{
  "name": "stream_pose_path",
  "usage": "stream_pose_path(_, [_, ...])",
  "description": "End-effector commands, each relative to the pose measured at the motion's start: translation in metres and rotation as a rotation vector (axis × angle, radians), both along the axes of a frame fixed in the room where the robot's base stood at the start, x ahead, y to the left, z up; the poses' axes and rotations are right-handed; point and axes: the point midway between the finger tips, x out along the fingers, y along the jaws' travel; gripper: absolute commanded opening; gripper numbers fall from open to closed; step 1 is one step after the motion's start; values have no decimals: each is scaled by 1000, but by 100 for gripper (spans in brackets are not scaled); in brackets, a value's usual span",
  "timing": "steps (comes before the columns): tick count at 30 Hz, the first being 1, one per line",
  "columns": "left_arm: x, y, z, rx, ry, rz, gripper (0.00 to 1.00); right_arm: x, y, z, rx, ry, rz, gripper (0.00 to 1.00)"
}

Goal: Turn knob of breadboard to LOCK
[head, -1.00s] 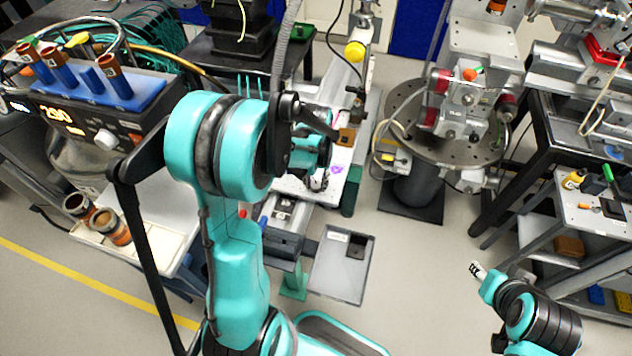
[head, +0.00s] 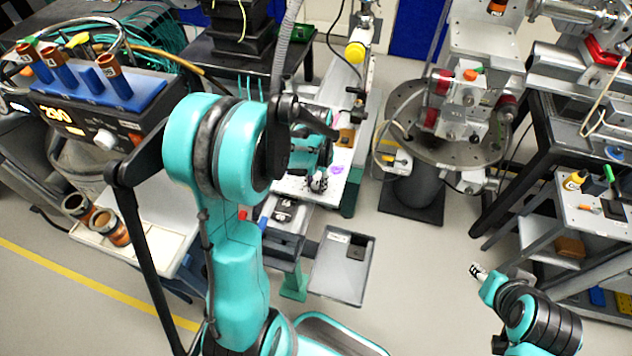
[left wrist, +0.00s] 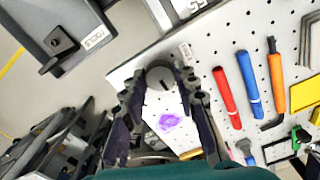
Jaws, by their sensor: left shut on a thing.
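The breadboard is a white perforated board (left wrist: 225,45), seen in the left wrist view; its white surface also shows in the head view (head: 345,158). A round grey knob (left wrist: 159,73) with a small dark mark sits near the board's edge. My left gripper (left wrist: 160,84) has its two dark fingers on either side of the knob and is shut on it. In the head view my left gripper (head: 318,183) is small and partly covered by my own arm. A small label beside the knob is too blurred to read. My right gripper (head: 478,271) is low at the right, away from the board.
Red (left wrist: 225,97), blue (left wrist: 249,82) and orange (left wrist: 276,82) handled tools lie on the board near the knob. A purple patch (left wrist: 170,121) marks it. A grey tray (head: 335,275) lies in front. A round perforated table (head: 405,130) stands to the right, with clear floor before it.

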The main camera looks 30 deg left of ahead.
Motion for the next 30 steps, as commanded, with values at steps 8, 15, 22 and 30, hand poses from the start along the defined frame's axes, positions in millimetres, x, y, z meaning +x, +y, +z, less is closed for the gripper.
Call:
stream_pose_path(8, [0,0,0,0,0,0,50,0,0,0,0,0,0,40])
stream_pose_path(15, [0,0,0,0,0,0,50,0,0,0,0,0,0,40])
stream_pose_path(22, [0,0,23,0,0,0,50,0,0,0,0,0,0,40])
stream_pose_path(30, [0,0,82,0,0,0,50,0,0,0,0,0,0,40])
